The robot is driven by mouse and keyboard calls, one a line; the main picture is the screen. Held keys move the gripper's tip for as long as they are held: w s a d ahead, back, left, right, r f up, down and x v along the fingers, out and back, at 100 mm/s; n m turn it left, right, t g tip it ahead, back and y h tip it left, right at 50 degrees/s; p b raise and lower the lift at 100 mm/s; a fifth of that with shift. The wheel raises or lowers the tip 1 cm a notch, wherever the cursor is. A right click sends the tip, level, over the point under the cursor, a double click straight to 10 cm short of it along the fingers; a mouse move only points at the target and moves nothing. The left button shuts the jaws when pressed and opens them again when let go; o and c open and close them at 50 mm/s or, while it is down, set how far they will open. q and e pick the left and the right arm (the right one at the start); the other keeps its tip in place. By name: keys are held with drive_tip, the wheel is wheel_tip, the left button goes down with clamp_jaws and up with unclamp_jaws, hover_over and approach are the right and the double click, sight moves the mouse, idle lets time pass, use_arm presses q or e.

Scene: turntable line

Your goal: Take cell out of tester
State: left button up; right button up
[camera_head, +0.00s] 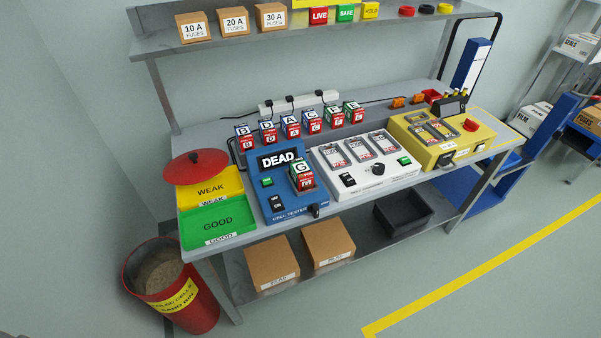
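The blue cell tester (289,206) stands on the left half of the workbench, its display reading DEAD. A red cell marked G (304,178) with a white and green top stands in the tester, right of the small green button. Neither of my grippers shows in the head view.
Several lettered cells (292,128) stand behind the tester. Left are a yellow WEAK tray (222,184), a green GOOD tray (218,222) and a red round lid (196,166). A white charger (362,188) and yellow unit (480,137) stand right. A red sand bin (188,318) is on the floor.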

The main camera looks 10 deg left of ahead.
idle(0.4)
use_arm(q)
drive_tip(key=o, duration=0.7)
